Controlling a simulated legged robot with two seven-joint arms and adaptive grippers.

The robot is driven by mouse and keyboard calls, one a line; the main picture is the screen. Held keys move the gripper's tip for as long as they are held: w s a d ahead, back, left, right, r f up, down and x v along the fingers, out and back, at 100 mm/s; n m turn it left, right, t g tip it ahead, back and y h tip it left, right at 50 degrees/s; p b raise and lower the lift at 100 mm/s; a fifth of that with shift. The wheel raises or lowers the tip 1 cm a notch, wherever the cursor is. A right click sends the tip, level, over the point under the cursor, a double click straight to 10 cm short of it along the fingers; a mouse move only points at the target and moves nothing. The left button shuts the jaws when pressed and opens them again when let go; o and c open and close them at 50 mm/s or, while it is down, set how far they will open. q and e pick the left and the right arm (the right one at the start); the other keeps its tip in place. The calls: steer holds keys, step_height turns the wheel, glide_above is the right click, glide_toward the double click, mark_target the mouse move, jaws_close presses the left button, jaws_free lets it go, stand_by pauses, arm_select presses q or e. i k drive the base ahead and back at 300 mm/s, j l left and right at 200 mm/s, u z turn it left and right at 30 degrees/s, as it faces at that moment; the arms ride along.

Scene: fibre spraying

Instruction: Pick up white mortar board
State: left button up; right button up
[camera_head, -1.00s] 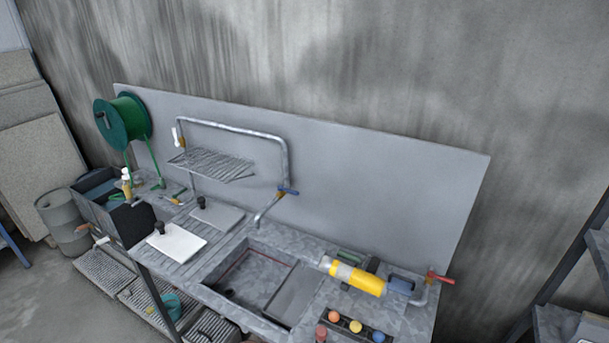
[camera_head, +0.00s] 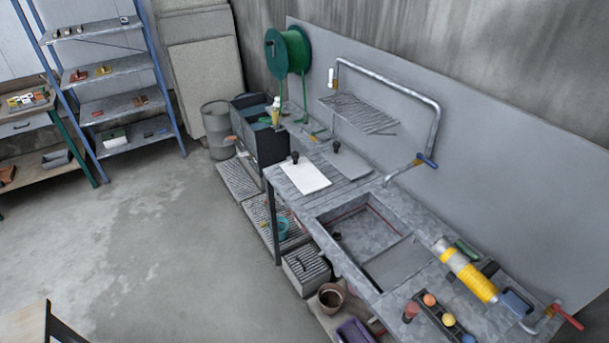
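The white mortar board (camera_head: 306,176) lies flat on the ribbed left part of the grey workbench (camera_head: 352,210). A dark knob-like handle (camera_head: 295,157) stands at its far left edge. A similar grey board (camera_head: 347,165) lies just to its right, also with a dark handle. Neither of my grippers is in view.
A sink basin (camera_head: 370,235) is set in the bench, right of the boards. A yellow cylinder (camera_head: 466,272) and coloured balls lie farther right. A dark bin (camera_head: 270,145) stands left of the white board. Blue-framed shelves (camera_head: 115,105) stand far left. The floor (camera_head: 170,240) before the bench is mostly clear.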

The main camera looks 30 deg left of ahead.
mark_target(303, 173)
steer(key=j+z, duration=0.1)
steer(key=z, duration=0.35)
steer(key=j+z, duration=0.15)
steer(key=z, duration=0.3)
steer(key=j+z, duration=0.15)
steer(key=z, duration=0.3)
steer(key=j+z, duration=0.2)
steer(key=j, duration=0.25)
steer(key=k+j+z, duration=0.2)
steer(key=j, duration=0.25)
steer(key=j+z, duration=0.25)
steer(key=j, duration=0.2)
steer(key=k+j+z, duration=0.2)
steer(key=j, duration=0.2)
steer(key=k+j+z, duration=0.2)
steer(key=j, duration=0.2)
steer(key=k+j+z, duration=0.2)
steer(key=j, duration=0.15)
